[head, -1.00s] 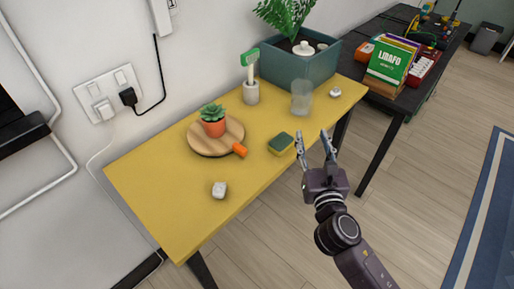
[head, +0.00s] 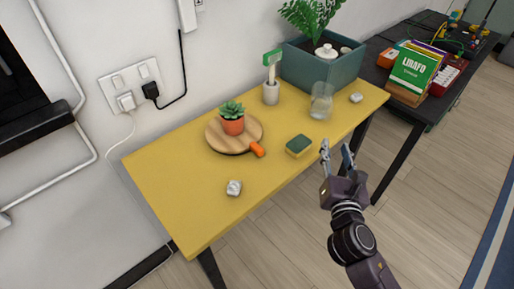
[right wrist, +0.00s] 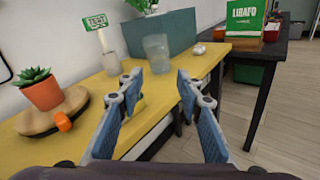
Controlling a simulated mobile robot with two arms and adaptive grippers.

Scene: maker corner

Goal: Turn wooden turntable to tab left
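The round wooden turntable (head: 214,142) lies on the yellow table, towards its back edge. An orange tab (head: 257,149) sticks out from its rim at the lower right in the head view. A succulent in an orange pot (head: 233,125) stands on the turntable. In the right wrist view the turntable (right wrist: 36,124) is at the left, with its orange tab (right wrist: 63,121) towards the gripper. My right gripper (head: 337,151) is open and empty beyond the table's front edge, to the right of the turntable and apart from it. My left gripper is not in view.
A green and yellow sponge (head: 299,145) lies between the turntable and my right gripper. A clear glass (head: 321,102), a grey holder (head: 271,94) and a teal planter (head: 325,70) stand further back. A whitish lump (head: 234,188) lies near the front edge of the yellow table (head: 185,205).

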